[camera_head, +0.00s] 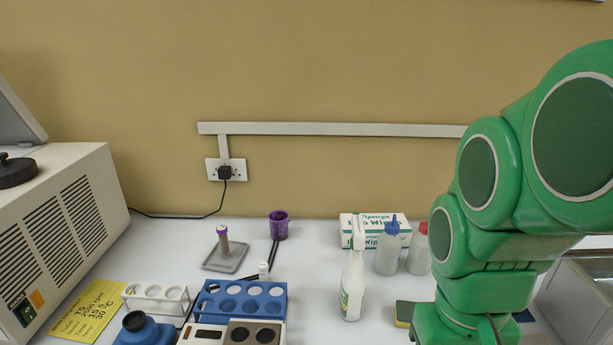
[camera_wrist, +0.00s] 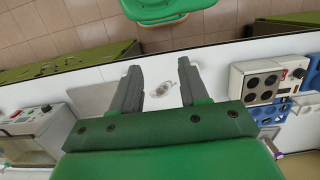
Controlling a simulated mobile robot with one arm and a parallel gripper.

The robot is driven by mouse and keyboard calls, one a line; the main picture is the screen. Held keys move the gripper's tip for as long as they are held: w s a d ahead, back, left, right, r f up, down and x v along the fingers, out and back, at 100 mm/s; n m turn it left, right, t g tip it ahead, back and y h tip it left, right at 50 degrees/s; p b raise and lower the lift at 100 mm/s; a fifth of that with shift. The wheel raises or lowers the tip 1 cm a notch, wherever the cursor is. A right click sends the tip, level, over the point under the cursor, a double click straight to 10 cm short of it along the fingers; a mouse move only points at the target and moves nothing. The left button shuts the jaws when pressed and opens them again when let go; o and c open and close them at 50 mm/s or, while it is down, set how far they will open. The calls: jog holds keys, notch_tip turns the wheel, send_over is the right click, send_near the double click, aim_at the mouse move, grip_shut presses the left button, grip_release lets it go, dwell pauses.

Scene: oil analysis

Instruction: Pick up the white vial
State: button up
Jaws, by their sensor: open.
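The gripper is out of sight in the head view, where only my green arm shows at the right.
A purple-capped tube (camera_head: 223,240) stands on a grey plate behind the rack. A purple cup (camera_head: 278,225), white spray bottle (camera_head: 352,285) and white rack (camera_head: 156,299) are nearby. A heater block (camera_head: 254,333) stands in front. In the wrist view, a green stool (camera_wrist: 165,10) is beyond the bench edge.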

jog(key=w+a+f+n+t+y, duration=0.1)
jog(key=w+a+n+t, duration=0.15)
jog(key=w, duration=0.95)
jog(key=w+a+n+t+y, duration=0.1)
jog(key=w+n+t, duration=0.2)
jog(key=w, duration=0.9)
jog(key=w+a+r+n+t+y, duration=0.15)
jog(key=w+a+y, duration=0.25)
jog(key=w+a, duration=0.5)
jog(key=w+a+r+n+t+y, duration=0.1)
jog(key=w+a+n+t+y, duration=0.4)
jog(key=a, duration=0.6)
jog(key=m+g, duration=0.1)
jog(key=m, duration=0.1)
send_near(265, 266)
jog(key=shift+w+a+f+h, duration=0.1)
jog(key=shift+w+a+h, duration=0.2)
jog(key=shift+a, duration=0.4)
jog(key=shift+w+a+f+g, duration=0.3)
jog(key=shift+w+a+f, duration=0.15)
jog(key=shift+w+a, duration=0.3)
jog(key=shift+x, duration=2.75)
jog(key=shift+w+r, duration=0.15)
jog(key=shift+r, duration=0.05)
